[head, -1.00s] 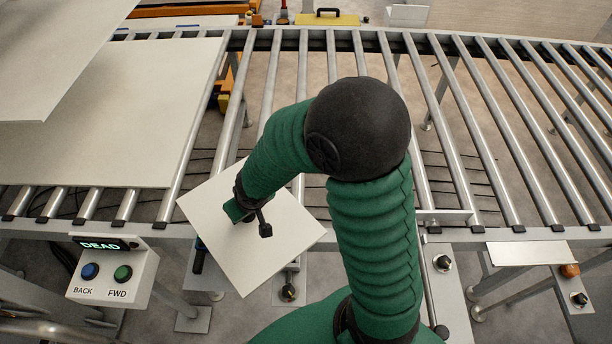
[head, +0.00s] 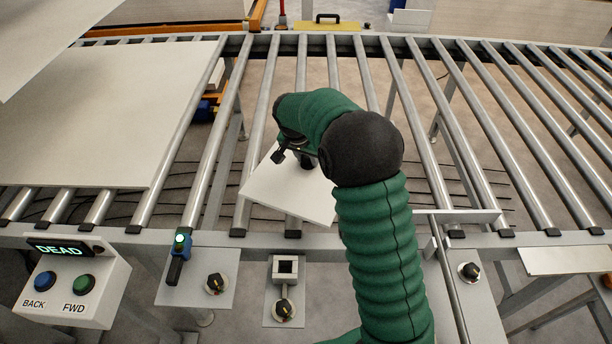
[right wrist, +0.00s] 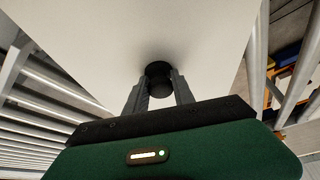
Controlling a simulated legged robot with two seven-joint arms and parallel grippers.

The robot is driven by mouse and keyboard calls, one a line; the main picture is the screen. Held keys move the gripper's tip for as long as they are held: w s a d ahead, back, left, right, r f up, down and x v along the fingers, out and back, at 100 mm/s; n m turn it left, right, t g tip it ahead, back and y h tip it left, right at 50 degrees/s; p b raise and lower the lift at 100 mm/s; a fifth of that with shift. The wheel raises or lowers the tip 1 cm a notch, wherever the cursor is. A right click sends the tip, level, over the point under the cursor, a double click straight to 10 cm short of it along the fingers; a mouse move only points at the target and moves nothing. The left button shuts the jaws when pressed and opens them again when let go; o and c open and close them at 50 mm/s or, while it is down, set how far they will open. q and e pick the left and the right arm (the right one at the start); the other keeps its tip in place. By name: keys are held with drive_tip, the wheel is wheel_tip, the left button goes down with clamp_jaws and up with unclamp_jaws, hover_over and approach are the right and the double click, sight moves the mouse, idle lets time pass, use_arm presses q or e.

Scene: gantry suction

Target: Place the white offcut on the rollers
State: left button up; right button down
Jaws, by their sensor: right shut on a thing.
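The white offcut (head: 285,195) is a pale square board over the rollers (head: 350,208), right of the large panel. Its near corner lies short of the front rail. Whether it touches the rollers is hard to tell. My right gripper (head: 305,163) is above the offcut, partly hidden by my arm. In the right wrist view, its fingers (right wrist: 158,92) are shut on a dark round piece (right wrist: 158,70) against the face of the offcut (right wrist: 90,35). My left gripper is not in view.
A large white panel (head: 90,130) lies on the rollers at left, with another pale sheet (head: 45,30) above it. A control box (head: 70,285) reads DEAD. A blue device (head: 178,258) and a small square fixture (head: 285,268) stand at the front rail. Rollers at right are bare.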

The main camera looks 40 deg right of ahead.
sight(305, 168)
wheel_tip(305, 168, down, 6)
drive_tip(key=shift+w+r+b, duration=0.1)
drive_tip(key=shift+r+b, duration=0.05)
drive_tip(key=shift+b, duration=0.2)
drive_tip(key=c, duration=1.1)
unclamp_jaws()
drive_tip(key=shift+a, duration=0.1)
drive_tip(key=shift+o, duration=0.2)
drive_tip(key=shift+r, duration=0.1)
